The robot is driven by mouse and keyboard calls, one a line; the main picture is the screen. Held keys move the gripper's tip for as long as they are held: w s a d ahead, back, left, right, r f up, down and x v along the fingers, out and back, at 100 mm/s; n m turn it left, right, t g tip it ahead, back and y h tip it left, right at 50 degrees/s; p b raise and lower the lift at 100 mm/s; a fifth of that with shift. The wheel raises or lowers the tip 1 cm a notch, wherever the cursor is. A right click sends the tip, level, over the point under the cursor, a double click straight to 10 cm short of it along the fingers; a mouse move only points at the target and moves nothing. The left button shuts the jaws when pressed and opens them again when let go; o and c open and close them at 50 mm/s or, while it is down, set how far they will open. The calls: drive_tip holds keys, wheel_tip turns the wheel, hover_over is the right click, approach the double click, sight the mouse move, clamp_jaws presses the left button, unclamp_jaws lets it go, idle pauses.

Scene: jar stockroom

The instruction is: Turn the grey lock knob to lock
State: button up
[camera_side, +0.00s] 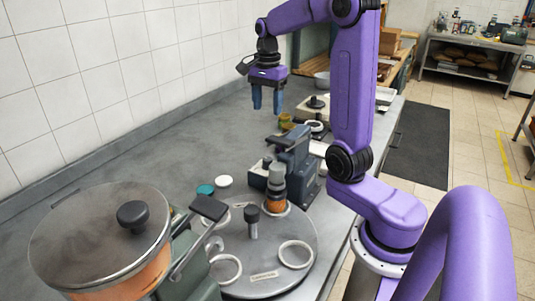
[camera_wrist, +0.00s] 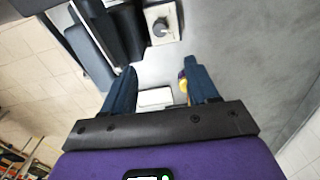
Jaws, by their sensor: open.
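A small grey knob (camera_wrist: 160,28) sits on a pale box beside a dark machine in the wrist view, near the top edge. In the side view this looks like the small box (camera_side: 258,177) beside the blue-grey press (camera_side: 291,150), but the knob is too small there to read its setting. My gripper (camera_side: 267,108) hangs fingers down, high above the grey bench, behind the press. In the wrist view the two blue fingers of my gripper (camera_wrist: 160,88) are spread apart with nothing gripped. The knob lies beyond the fingertips, apart from them.
A round turntable (camera_side: 265,245) with pale rings and an orange jar stands in front of the press. A large lidded pot (camera_side: 100,240) is at front left. A white block (camera_wrist: 155,97) and a yellow item show below my fingers. The bench's left side is clear.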

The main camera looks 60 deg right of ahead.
sight(268, 158)
wheel_tip(268, 158, down, 17)
drive_tip(key=shift+f, duration=0.2)
idle(0.5)
drive_tip(key=c, duration=1)
